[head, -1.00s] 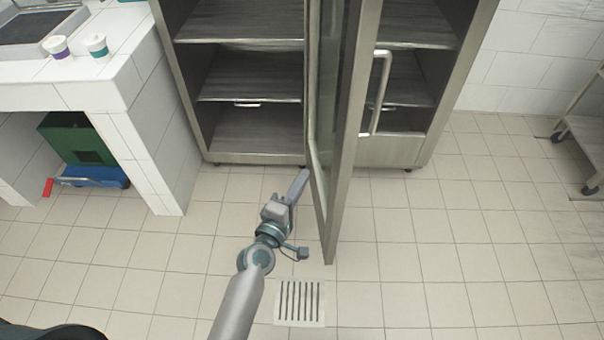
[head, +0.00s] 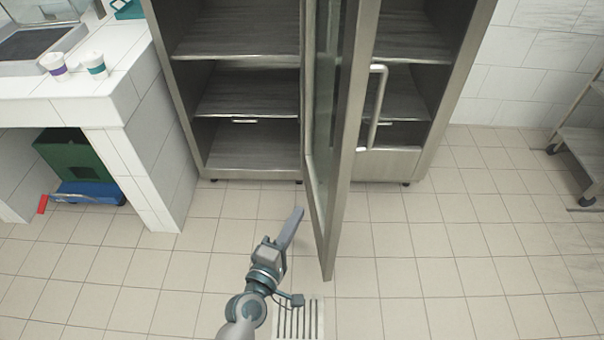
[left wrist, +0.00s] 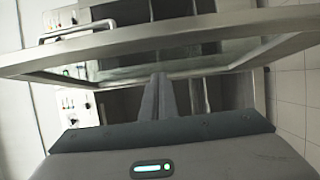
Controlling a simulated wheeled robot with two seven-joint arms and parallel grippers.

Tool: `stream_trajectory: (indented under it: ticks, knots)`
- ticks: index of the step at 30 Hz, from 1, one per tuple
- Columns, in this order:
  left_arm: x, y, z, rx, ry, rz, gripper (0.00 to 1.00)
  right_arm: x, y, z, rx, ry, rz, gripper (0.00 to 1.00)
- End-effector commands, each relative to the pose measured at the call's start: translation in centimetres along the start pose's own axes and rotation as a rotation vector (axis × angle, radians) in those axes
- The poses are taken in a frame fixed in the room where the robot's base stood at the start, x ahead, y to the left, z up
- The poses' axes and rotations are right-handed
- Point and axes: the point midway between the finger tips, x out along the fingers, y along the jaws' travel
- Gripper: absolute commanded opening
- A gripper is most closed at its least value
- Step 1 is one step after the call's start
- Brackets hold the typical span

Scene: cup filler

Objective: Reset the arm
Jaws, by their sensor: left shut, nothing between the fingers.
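My left arm comes in from the bottom of the head view. My left gripper (head: 291,228) is shut and empty, to the left of the open cabinet door (head: 339,150) and in front of the cabinet. It is apart from the door in the head view. In the left wrist view the closed fingers (left wrist: 158,98) point forward, and the door's frame (left wrist: 180,42) crosses the picture above and beyond them. My right gripper is in neither view.
The steel cabinet (head: 250,40) has several bare shelves. A tiled counter (head: 100,70) at left holds two cups (head: 95,65). A wheeled rack (head: 580,140) stands at right. The floor at right is clear.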

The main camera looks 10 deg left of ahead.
Motion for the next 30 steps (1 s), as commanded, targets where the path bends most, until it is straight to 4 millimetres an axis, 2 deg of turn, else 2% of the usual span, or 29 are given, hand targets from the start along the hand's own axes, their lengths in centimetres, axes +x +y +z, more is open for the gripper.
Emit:
stream_trajectory:
  ticks: [8, 11, 13, 17, 20, 24, 26, 30]
  knots:
    - [-0.1, -0.7, 0.1, 0.02, -0.004, -0.015, 0.0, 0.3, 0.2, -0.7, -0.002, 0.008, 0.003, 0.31]
    - [-0.3, -2.6, 0.2, 0.07, -0.015, -0.052, 0.0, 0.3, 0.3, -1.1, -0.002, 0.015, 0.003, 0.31]
    - [-0.6, -4.7, 0.4, 0.131, -0.029, -0.095, 0.0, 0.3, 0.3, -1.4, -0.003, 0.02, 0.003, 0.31]
    - [-1.9, -10.5, 0.8, 0.293, -0.078, -0.211, 0.0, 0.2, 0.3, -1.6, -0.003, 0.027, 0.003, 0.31]
    - [-3.8, -16.1, 0.9, 0.452, -0.138, -0.321, 0.0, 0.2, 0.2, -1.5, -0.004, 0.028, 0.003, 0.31]
    - [-7.8, -24.1, 0.6, 0.685, -0.253, -0.48, 0.0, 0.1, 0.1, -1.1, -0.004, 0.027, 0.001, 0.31]
    - [-9.8, -27.3, 0.3, 0.783, -0.31, -0.544, 0.0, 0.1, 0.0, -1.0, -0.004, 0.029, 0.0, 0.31]
    - [-15.3, -34.2, -0.8, 0.999, -0.461, -0.684, 0.0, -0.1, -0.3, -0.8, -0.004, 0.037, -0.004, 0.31]
